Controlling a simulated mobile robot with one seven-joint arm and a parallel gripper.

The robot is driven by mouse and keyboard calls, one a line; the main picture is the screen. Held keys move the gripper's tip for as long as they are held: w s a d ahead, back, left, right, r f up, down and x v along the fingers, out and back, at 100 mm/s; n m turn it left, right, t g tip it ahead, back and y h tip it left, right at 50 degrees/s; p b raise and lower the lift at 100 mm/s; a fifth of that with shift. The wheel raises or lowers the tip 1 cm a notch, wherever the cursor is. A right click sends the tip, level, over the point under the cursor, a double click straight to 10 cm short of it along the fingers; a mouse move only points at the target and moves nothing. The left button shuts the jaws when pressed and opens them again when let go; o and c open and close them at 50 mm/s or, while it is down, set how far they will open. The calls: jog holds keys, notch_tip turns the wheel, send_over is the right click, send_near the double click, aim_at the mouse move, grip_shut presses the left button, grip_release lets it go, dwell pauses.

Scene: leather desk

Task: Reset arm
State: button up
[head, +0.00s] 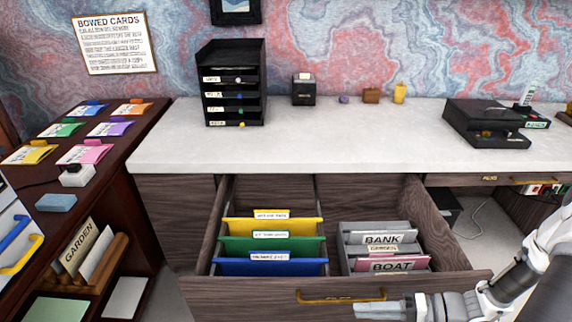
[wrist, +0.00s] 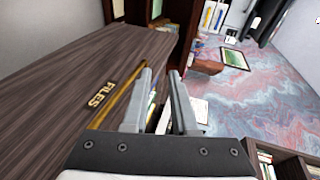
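My gripper (head: 362,309) is at the bottom right of the head view, in front of the open drawer's face. Its two fingers point left, near the right end of the brass drawer handle (head: 325,297). In the wrist view the two fingers (wrist: 160,75) stand apart with a gap and nothing held between them. The handle (wrist: 113,110) runs just left of the left finger there; I cannot tell if they touch. The wooden drawer (head: 452,240) is pulled out and holds yellow, green and blue folders (head: 270,265) and a grey bin with BANK and BOAT cards (head: 390,265).
A pale desktop (head: 330,130) lies behind the drawer, with a black drawer unit (head: 235,80) and a black box (head: 485,122) on it. A dark wood card stand (head: 130,155) is at left. A FILES label (wrist: 102,92) marks the drawer front.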

jog(key=s+a+r+t+h+p, duration=0.1)
jog(key=r+h+p, duration=0.3)
jog(key=r, duration=0.9)
jog(key=s+a+r+n+t+h+p, duration=0.1)
jog(key=s+r+h+p, duration=0.2)
jog(key=r, duration=1.1)
jog(key=s+a+r+h+p, duration=0.2)
jog(key=r+h+p, duration=0.3)
jog(key=r, duration=0.8)
jog(key=h, duration=0.2)
jog(key=shift+s+r+t+h, duration=0.25)
jog(key=shift+r+t+h, duration=0.05)
jog(key=shift+r+t, duration=0.1)
